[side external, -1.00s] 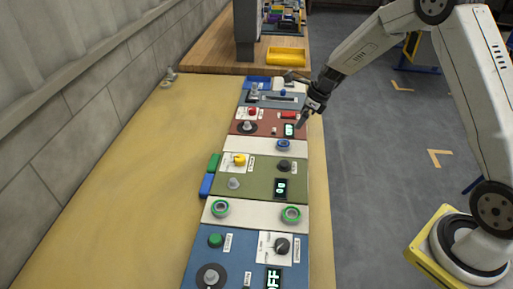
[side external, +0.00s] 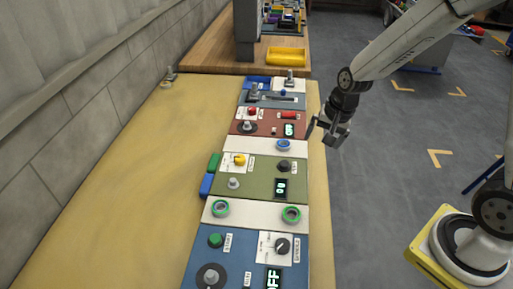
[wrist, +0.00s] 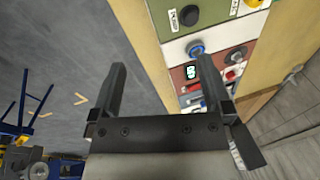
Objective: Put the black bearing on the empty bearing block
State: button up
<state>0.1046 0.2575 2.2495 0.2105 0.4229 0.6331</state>
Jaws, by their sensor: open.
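My gripper (side external: 322,133) is open and empty, above the right edge of the panel row, beside the red panel (side external: 262,116). In the wrist view its two spread fingers (wrist: 163,70) have nothing between them. I cannot pick out the black bearing for certain in either view. Ring-shaped parts sit on white strips: two green rings (side external: 220,208) (side external: 291,214) on the nearer strip, and a blue one (side external: 283,145) on the strip between the green and red panels. The blue one also shows in the wrist view (wrist: 197,50). I cannot tell which part is the empty bearing block.
The green panel (side external: 255,191) and blue panel (side external: 238,258) carry raised knobs and displays. A black knob (side external: 285,166) stands on the green panel. Green and blue blocks (side external: 206,185) lie at its left. The yellow table (side external: 130,180) is bare at left. A yellow tray (side external: 286,56) is at the back.

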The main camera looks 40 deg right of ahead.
jog(key=s+a+n, duration=0.2)
jog(key=s+n, duration=0.7)
jog(key=n, duration=0.1)
jog(key=shift+a+r+n+h, duration=0.2)
jog(key=shift+r+n+h, duration=0.1)
jog(key=shift+h, duration=0.1)
jog(key=shift+s, duration=0.1)
dwell(0.4)
